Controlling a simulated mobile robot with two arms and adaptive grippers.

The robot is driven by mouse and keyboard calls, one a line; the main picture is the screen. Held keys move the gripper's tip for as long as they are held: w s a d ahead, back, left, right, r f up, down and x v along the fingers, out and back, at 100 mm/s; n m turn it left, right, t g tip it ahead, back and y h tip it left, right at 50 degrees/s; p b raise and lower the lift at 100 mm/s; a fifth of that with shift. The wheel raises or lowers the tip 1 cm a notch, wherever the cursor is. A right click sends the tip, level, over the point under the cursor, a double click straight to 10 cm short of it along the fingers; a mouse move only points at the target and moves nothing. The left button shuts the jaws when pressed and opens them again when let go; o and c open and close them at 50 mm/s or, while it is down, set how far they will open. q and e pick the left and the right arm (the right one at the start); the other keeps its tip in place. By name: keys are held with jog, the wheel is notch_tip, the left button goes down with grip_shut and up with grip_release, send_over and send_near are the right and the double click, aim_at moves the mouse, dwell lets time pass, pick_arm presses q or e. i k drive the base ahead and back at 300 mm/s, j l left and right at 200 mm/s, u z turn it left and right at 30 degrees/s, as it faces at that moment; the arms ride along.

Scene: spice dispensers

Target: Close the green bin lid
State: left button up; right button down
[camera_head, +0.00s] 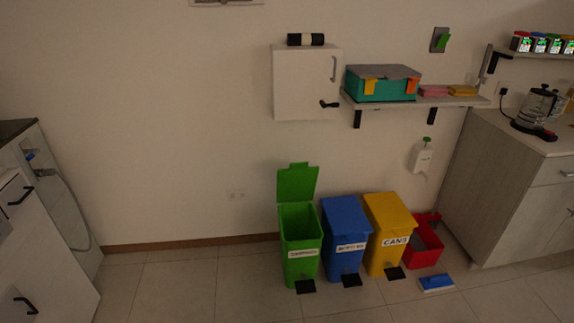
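The green bin (301,246) stands on the floor against the back wall, the leftmost of a row of bins. Its green lid (297,183) is open and stands upright at the back, leaning near the wall. A white label is on the bin's front and a black pedal (305,287) sits at its foot. Neither of my grippers is in view.
A blue bin (345,238) and a yellow bin (388,236), both lidded shut, stand close on the right, then a red box (426,245). A blue-and-white item (436,283) lies on the floor. Cabinets flank both sides. Floor (190,285) left of the green bin is clear.

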aim_at(297, 183)
jog(key=j+z, duration=0.2)
jog(key=j, duration=0.6)
jog(key=j+z, duration=0.2)
jog(key=j, duration=0.65)
jog(key=i+j+z, duration=0.1)
jog(key=i+j, duration=0.2)
jog(key=i+j+z, duration=0.15)
jog(key=j, duration=0.25)
jog(key=i+j+z, duration=0.1)
jog(key=i+j, duration=0.25)
jog(key=i+j+z, duration=0.15)
jog(key=j, duration=0.25)
jog(key=i, duration=0.1)
